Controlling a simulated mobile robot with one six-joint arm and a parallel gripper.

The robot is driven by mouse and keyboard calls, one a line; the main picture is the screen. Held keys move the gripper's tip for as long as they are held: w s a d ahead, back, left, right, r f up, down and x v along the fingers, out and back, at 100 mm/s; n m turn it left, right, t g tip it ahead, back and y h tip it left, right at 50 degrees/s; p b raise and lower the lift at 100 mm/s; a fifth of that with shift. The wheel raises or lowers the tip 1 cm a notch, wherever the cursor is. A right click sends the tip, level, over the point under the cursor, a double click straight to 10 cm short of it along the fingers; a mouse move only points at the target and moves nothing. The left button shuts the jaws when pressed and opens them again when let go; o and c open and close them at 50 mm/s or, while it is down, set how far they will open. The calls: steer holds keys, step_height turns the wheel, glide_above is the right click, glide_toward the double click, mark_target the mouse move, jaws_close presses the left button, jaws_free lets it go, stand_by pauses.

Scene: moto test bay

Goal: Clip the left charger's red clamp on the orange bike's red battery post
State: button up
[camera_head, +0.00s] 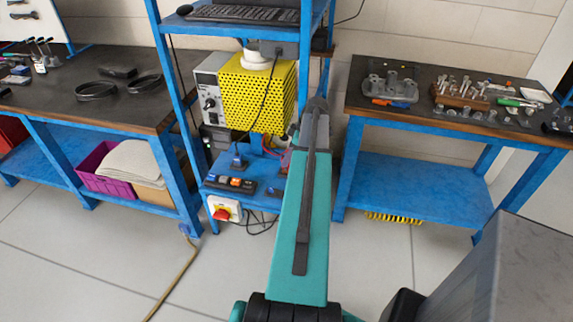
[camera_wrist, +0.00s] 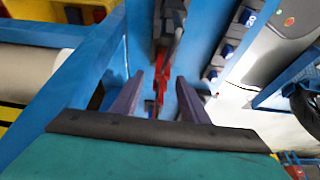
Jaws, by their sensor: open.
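A red clamp (camera_wrist: 162,72) with a dark upper part shows in the wrist view, at the blue rack's shelf. My gripper (camera_wrist: 160,78) is open, its two dark fingers on either side of the clamp's lower end in the picture. I cannot tell whether they touch it. In the head view my teal arm reaches to the rack and hides the gripper and most of the clamp. A bit of red (camera_head: 272,147) shows left of the arm. I cannot make out which device is the left charger. The orange bike and its red battery post are not identifiable.
The blue rack (camera_head: 160,60) holds a yellow perforated box (camera_head: 255,98), a grey unit (camera_head: 210,82) and a power strip (camera_head: 230,184). Workbenches stand left (camera_head: 60,112) and right (camera_head: 400,119). A dark tyre (camera_wrist: 305,105) shows at the wrist view's right. A cable (camera_head: 172,280) crosses the floor.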

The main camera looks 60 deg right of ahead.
steer(key=shift+f, duration=0.15)
stand_by(0.3)
steer(key=shift+p+x, duration=1.1)
steer(key=shift+x, duration=1.45)
steer(key=shift+w+a, duration=0.1)
steer(key=shift+a, duration=0.05)
jaws_close()
steer(key=shift+r, duration=0.25)
steer(key=shift+r+b, duration=0.75)
steer(key=shift+r, duration=0.65)
steer(key=s+a+r+b, duration=0.1)
steer(key=s+a+b, duration=0.3)
steer(key=s+a, duration=0.6)
steer(key=shift+s+a+r+b, duration=0.3)
steer(key=shift+s+r+b, duration=0.1)
steer(key=shift+s, duration=0.6)
